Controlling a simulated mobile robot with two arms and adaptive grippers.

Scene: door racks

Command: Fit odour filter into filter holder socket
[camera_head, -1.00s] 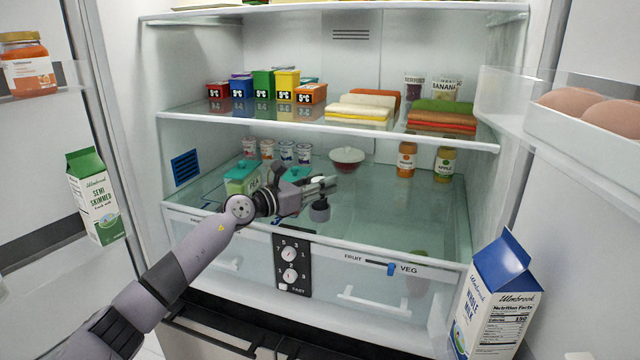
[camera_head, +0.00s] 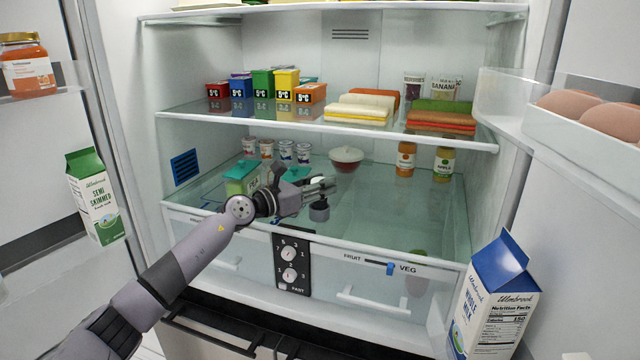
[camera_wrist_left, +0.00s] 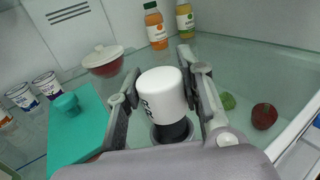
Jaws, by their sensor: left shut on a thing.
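The odour filter (camera_wrist_left: 162,92) is a white cylinder with dark marks on its side and a black lower part. My left gripper (camera_wrist_left: 160,88) is shut on it, one finger on each side. In the wrist view a grey ring, seemingly the filter holder socket (camera_wrist_left: 157,138), shows around the black part. I cannot tell whether the filter is inside the ring or just above it. In the head view my left gripper (camera_head: 327,187) is over the lower glass shelf, with a small dark cylinder (camera_head: 319,213) under its fingertips. The right gripper is not in view.
A teal-lidded tub (camera_wrist_left: 85,125) stands close left of the gripper. A red bowl with a white lid (camera_head: 346,158) and two bottles (camera_head: 406,160) stand behind. The middle shelf (camera_head: 230,118) is above. The glass right of the gripper is clear.

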